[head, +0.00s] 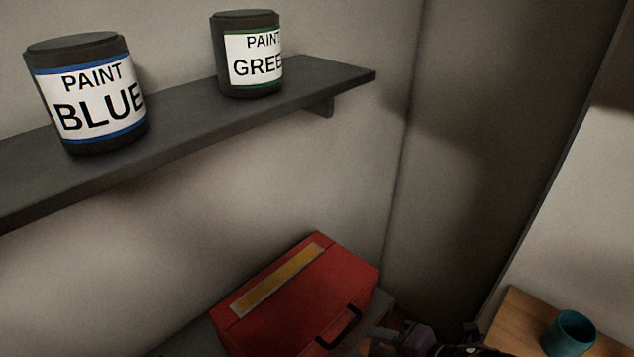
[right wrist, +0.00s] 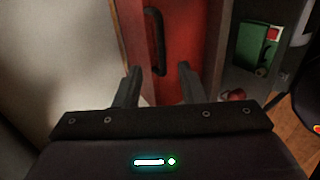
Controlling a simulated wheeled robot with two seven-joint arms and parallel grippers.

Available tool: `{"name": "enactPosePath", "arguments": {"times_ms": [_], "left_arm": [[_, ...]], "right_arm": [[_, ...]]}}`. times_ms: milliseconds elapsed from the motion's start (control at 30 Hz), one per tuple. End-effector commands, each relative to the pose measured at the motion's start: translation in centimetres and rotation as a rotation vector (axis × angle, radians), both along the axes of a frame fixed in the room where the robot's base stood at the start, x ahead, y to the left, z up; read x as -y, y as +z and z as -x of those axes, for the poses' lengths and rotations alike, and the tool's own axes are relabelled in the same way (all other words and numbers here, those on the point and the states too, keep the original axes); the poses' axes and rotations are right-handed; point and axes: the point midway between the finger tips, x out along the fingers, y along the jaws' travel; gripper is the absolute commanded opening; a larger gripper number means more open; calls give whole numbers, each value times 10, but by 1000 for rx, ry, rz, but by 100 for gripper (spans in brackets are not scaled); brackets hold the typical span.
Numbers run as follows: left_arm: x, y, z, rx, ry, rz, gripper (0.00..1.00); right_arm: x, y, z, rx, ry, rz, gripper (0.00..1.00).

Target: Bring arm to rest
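My right gripper (right wrist: 158,72) is open in the right wrist view, its two dark fingers apart with nothing seen held between them. Past the fingertips is the red toolbox (right wrist: 185,30) with its black handle (right wrist: 155,40). In the head view part of my right gripper (head: 425,340) shows dark at the bottom edge, just right of the red toolbox (head: 335,270) and its handle (head: 340,327). The gap between fingertips and toolbox is hard to judge. My left gripper is not in view.
A dark wall shelf (head: 330,80) carries a blue paint can (head: 95,95) and a green paint can (head: 250,55). A teal cup (head: 570,333) stands on a wooden surface (head: 525,310) at right. A green box (right wrist: 257,45) shows right of the toolbox.

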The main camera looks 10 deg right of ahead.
Motion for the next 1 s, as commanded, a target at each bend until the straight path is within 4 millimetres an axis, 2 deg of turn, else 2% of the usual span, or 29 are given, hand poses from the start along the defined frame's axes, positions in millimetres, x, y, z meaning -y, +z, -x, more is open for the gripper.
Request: {"name": "enactPosePath", "arguments": {"times_ms": [133, 267, 400, 533, 667, 767, 1000], "left_arm": [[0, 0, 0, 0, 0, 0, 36], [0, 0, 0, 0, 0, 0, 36], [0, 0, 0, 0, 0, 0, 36], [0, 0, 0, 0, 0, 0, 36], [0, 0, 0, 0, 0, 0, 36], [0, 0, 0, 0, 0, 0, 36], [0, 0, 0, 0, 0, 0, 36]], "right_arm": [[-14, -1, -2, -18, -22, -36, 36], [-48, 1, -7, -72, -102, -134, 36], [-83, 9, -16, -167, -265, -274, 36], [-96, 17, -24, -271, -455, -402, 36], [-91, 20, -28, -392, -682, -520, 36], [-77, 16, -26, -496, -877, -598, 36], [-35, -7, 1, -716, -1292, -705, 36]]}}
